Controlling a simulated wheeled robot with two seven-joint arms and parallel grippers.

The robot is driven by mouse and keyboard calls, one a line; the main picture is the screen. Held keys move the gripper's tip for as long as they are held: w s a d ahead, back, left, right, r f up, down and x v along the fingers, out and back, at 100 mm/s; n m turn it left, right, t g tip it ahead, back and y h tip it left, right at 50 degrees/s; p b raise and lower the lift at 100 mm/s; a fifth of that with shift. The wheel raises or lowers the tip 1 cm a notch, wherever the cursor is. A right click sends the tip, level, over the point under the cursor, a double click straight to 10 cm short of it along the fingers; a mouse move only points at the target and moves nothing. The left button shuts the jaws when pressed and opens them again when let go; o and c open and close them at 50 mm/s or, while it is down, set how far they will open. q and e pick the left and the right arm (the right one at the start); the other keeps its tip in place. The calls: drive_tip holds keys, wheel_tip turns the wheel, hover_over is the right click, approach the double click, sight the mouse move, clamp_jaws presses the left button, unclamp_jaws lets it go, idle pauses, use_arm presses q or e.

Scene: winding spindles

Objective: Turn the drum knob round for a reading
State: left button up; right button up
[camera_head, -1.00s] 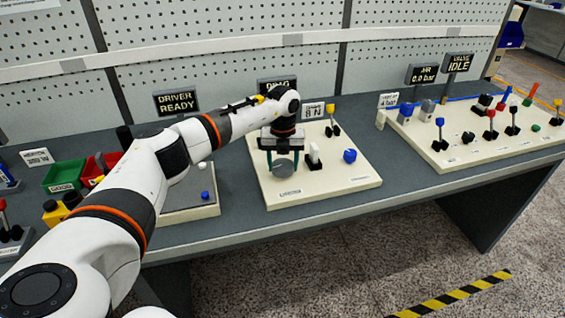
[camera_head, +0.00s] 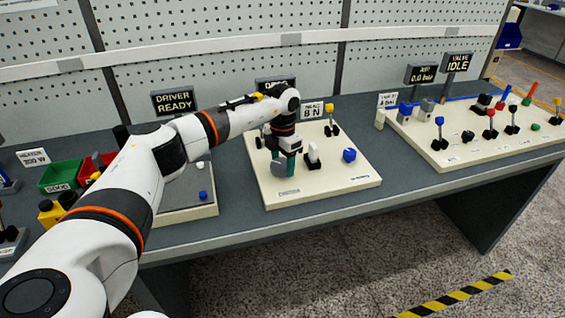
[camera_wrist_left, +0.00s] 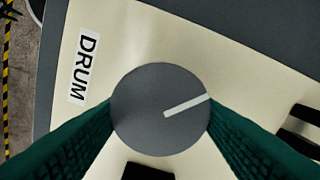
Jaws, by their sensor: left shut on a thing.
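The drum knob (camera_head: 279,169) is a round grey disc on the cream panel (camera_head: 325,190) in the middle of the bench. In the left wrist view the knob (camera_wrist_left: 145,125) fills the middle, and its white pointer line points to the upper right. A label reading DRUM (camera_wrist_left: 83,67) is beside it. My left gripper (camera_head: 285,166) reaches down over the panel. In the left wrist view its green fingers are on both sides of the knob, shut on it. My right gripper is not in view.
On the same panel are a white-capped switch (camera_head: 313,153), a blue knob (camera_head: 349,155) and a yellow-topped lever (camera_head: 330,120). A display behind my wrist is mostly hidden. A second panel (camera_head: 470,150) with several levers stands to the right.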

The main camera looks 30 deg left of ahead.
sight(283, 164)
use_arm(q)
drive_tip(key=m+b, duration=0.1)
drive_tip(key=m, duration=0.5)
drive_tip(key=shift+d+m, duration=0.1)
drive_tip(key=shift+m, duration=0.2)
drive_tip(key=m, duration=0.6)
drive_tip(key=shift+s+r+b, duration=0.1)
drive_tip(key=shift+b, duration=0.2)
drive_tip(key=shift+m, duration=0.4)
drive_tip(key=o, duration=1)
wheel_tip(283, 164, up, 12)
drive_tip(key=b, duration=0.1)
